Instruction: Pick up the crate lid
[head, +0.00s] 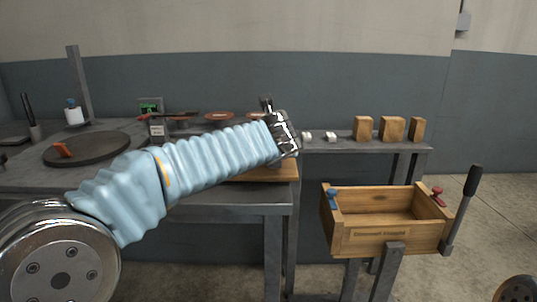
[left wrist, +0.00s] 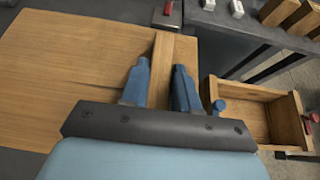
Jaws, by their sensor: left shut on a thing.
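The crate lid (left wrist: 75,70) is a flat light-wood board with a raised wooden batten (left wrist: 161,62). It fills much of the left wrist view; in the head view only a strip of it (head: 285,173) shows at the table's right end, behind my arm. My left gripper (left wrist: 161,75) has its blue fingers on either side of the batten, shut on it. I cannot tell whether the lid touches the table. The open, empty wooden crate (head: 370,243) stands right of the table and also shows in the left wrist view (left wrist: 288,112). My right gripper is out of view.
The grey table (head: 225,207) holds a dark round plate (head: 85,149) at left. A back shelf (head: 350,147) carries several wooden blocks (head: 391,129) and white pieces. The crate has blue and red knobs; a black-handled lever (head: 472,182) rises at its right.

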